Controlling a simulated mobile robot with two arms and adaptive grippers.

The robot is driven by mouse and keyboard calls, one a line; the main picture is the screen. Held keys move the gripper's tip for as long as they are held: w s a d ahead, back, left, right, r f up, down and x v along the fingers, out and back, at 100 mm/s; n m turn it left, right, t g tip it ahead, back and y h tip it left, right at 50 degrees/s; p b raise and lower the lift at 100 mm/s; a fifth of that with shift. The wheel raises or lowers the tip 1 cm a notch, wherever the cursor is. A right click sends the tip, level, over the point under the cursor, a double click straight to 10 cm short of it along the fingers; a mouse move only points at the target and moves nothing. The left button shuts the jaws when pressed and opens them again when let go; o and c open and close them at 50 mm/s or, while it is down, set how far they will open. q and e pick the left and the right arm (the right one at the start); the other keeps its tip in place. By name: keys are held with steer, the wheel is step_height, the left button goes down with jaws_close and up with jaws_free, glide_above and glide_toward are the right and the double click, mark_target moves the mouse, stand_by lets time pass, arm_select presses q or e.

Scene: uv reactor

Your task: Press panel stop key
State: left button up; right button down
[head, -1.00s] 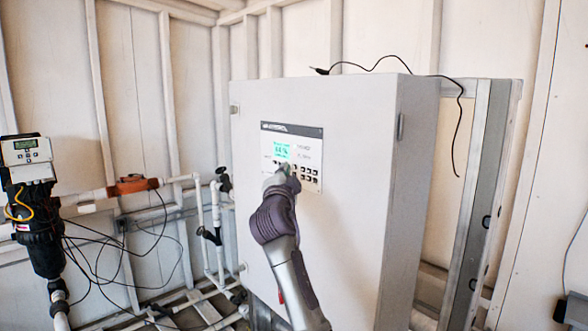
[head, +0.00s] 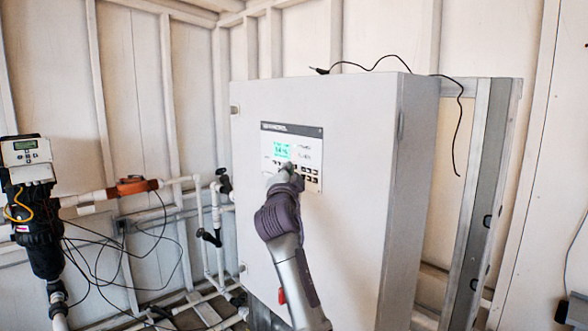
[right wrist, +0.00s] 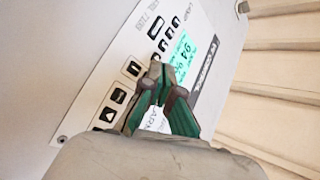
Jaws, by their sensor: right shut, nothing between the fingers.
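The control panel (head: 311,150) is a light plate with a dark title strip, a lit green screen (head: 282,152) and rows of small black keys (head: 312,174). It is set in the front of a large white cabinet. My right gripper (head: 290,168) is at the key rows, just below the screen. In the right wrist view my right gripper (right wrist: 156,72) is shut and empty, its tips over the keys beside the screen (right wrist: 185,55). Several keys (right wrist: 118,95) show to its left. Whether the tips touch a key, and which one is the stop key, I cannot tell. My left gripper is out of view.
The white cabinet (head: 340,230) fills the middle. A black cable (head: 375,64) lies on its top and hangs down at the right. Pipes (head: 212,240) and a black device with a grey controller (head: 27,160) stand at the left. The space in front of the cabinet looks clear.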

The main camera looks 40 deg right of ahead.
steer(key=shift+a+b, duration=0.45)
steer(key=shift+a, duration=0.25)
steer(key=shift+s, duration=0.1)
steer(key=a+b, duration=0.2)
steer(key=a, duration=0.3)
steer(key=shift+s, duration=0.2)
steer(key=shift+f, duration=0.15)
stand_by(0.6)
